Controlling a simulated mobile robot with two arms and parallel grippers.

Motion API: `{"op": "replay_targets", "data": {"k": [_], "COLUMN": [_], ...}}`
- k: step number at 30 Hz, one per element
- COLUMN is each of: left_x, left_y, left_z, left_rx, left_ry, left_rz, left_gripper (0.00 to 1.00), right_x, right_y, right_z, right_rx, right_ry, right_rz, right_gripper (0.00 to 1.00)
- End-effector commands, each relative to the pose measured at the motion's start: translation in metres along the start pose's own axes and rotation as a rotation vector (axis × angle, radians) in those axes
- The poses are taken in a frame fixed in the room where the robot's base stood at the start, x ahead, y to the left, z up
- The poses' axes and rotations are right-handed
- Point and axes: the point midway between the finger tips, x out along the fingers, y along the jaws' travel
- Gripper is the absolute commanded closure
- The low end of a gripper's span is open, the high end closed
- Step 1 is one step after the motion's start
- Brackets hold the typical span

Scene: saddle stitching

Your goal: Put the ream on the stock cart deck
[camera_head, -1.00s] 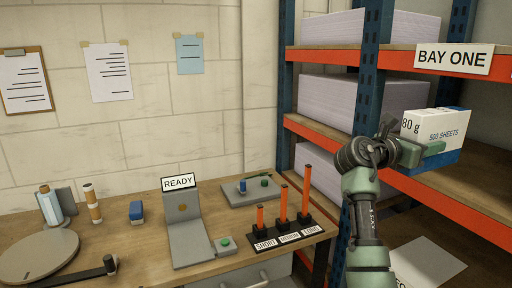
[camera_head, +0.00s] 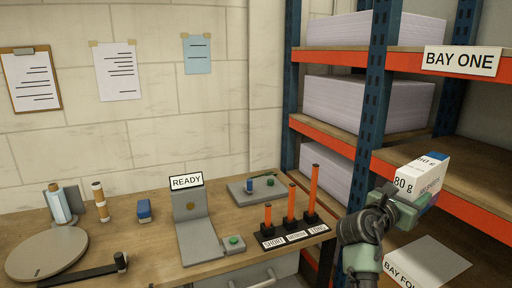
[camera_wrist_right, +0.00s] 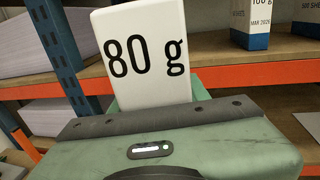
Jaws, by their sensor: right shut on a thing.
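The ream (camera_head: 420,177) is a white pack with blue parts, marked "80 g". My right gripper (camera_head: 408,207) is shut on it and holds it in front of the orange-edged rack, tilted in the head view. In the right wrist view the ream's "80 g" end (camera_wrist_right: 143,50) stands up beyond the green gripper body (camera_wrist_right: 170,145), which hides its lower part. My left gripper is not in view. I cannot make out a stock cart deck in either view.
The rack's blue post (camera_head: 375,100) and orange shelf edge (camera_head: 440,200) are close to the ream. Other packs (camera_wrist_right: 250,22) stand on a shelf in the wrist view. A bench (camera_head: 150,265) at left holds a READY stand (camera_head: 195,222) and several orange posts (camera_head: 291,205).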

Motion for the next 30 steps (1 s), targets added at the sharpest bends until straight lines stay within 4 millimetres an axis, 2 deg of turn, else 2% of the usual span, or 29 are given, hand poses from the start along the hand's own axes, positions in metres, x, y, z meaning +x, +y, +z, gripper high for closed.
{"op": "replay_targets", "data": {"k": [1,6,15,24,30], "left_x": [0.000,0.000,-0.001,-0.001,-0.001], "left_y": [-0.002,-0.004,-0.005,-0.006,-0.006], "left_z": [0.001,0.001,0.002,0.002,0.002], "left_rx": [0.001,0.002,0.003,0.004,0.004], "left_ry": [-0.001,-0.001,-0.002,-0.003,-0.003], "left_rz": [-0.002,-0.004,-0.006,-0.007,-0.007], "left_gripper": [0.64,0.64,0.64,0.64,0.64], "right_x": [-0.010,-0.044,-0.119,-0.211,-0.275], "right_y": [-0.005,-0.017,-0.043,-0.077,-0.102], "right_z": [-0.016,-0.063,-0.126,-0.166,-0.176], "right_rx": [-0.002,-0.001,-0.002,-0.003,-0.003], "right_ry": [-0.006,-0.008,-0.008,-0.005,-0.003], "right_rz": [0.034,0.166,0.414,0.681,0.846], "right_gripper": [1.00,1.00,1.00,1.00,1.00]}}
